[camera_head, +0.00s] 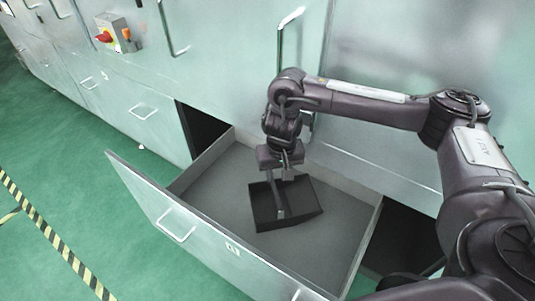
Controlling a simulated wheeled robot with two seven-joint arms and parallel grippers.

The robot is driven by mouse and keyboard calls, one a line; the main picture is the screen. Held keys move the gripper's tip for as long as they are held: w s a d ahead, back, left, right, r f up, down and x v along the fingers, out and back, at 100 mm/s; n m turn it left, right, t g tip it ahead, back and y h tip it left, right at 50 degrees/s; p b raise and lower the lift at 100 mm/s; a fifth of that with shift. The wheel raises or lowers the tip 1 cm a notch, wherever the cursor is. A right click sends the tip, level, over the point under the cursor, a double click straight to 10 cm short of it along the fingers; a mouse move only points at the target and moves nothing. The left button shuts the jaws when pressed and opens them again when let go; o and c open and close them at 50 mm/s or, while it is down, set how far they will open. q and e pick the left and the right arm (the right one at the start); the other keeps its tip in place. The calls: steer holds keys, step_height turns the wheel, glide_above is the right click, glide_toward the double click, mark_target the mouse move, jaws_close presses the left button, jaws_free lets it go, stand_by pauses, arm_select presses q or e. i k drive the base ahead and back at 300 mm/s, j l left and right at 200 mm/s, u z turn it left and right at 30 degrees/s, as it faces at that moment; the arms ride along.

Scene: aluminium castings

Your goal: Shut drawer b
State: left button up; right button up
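A large drawer (205,240) stands pulled out of the pale green cabinet front, with a bar handle (176,224) on its front panel. A small label on the panel is too blurred to read. Inside lies a dark open box (300,213), slightly askew on the grey drawer floor. My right gripper (281,196) points down over the box, with at least one finger reaching into it. I cannot tell whether the fingers hold the box's wall or are merely beside it. My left gripper is not in view.
Other closed drawers (143,111) and doors with bar handles (290,20) line the cabinet. A grey switch box with a red knob (105,37) is mounted on it. Green floor (70,180) with a yellow-black stripe (55,235) lies clear before the drawer.

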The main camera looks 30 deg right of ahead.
mark_target(206, 210)
steer(key=k+j, duration=0.7)
steer(key=k, duration=0.2)
